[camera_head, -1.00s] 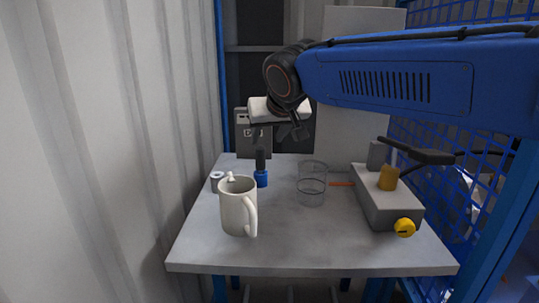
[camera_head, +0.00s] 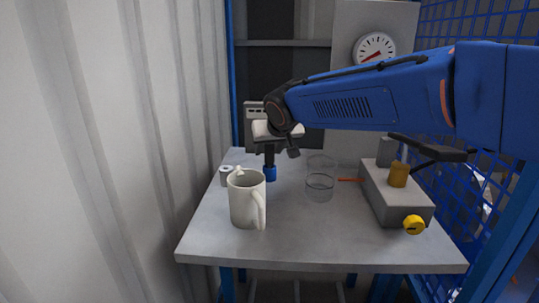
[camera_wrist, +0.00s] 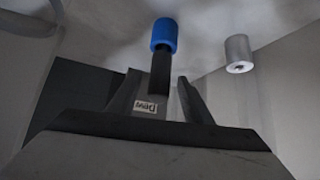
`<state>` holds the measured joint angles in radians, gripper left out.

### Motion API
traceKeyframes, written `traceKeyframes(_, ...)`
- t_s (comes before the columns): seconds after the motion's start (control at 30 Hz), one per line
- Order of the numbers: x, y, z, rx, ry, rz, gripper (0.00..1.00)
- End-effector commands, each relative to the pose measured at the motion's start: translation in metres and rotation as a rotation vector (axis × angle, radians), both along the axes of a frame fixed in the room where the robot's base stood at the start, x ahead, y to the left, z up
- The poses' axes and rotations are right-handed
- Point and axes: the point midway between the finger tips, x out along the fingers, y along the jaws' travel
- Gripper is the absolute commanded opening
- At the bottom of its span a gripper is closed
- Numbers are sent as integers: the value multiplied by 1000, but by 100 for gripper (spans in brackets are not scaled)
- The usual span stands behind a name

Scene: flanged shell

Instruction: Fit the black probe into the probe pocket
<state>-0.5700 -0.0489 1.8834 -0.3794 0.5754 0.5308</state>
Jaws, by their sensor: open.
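The black probe (camera_head: 270,157) stands upright with a blue lower end on the table, behind the mug. In the wrist view the probe (camera_wrist: 160,75) shows its black shaft and blue end. My gripper (camera_wrist: 159,78) is open, with the black shaft appearing between its two fingers. In the head view my gripper (camera_head: 280,150) is at the shaft's upper part; whether it touches cannot be told. I cannot make out for certain which feature is the probe pocket.
A white mug (camera_head: 246,203) stands in front of the probe, and a small grey cylinder (camera_head: 227,177) to its left. A clear glass (camera_head: 320,187) is to the right. A grey block (camera_head: 385,201) with a yellow knob (camera_head: 414,224) is further right. The front table (camera_head: 330,245) is clear.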

Motion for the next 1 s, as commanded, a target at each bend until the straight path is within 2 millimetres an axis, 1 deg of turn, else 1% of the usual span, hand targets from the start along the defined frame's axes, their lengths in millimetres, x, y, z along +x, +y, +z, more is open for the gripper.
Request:
traceKeyframes(0.3, 26, 6, -31, -2, 3, -1, 46)
traceKeyframes(0.4, 31, 8, -35, 0, 1, 0, 46)
traceKeyframes(0.6, 31, 8, -35, 0, 0, 0, 46)
traceKeyframes(0.67, 31, 8, -35, 0, 0, 0, 31)
traceKeyframes(0.7, 31, 8, -35, 0, 0, 0, 22)
traceKeyframes(0.8, 31, 8, -35, 0, 0, 0, 0)
traceKeyframes(1.0, 31, 8, -35, 0, 0, 0, 0)
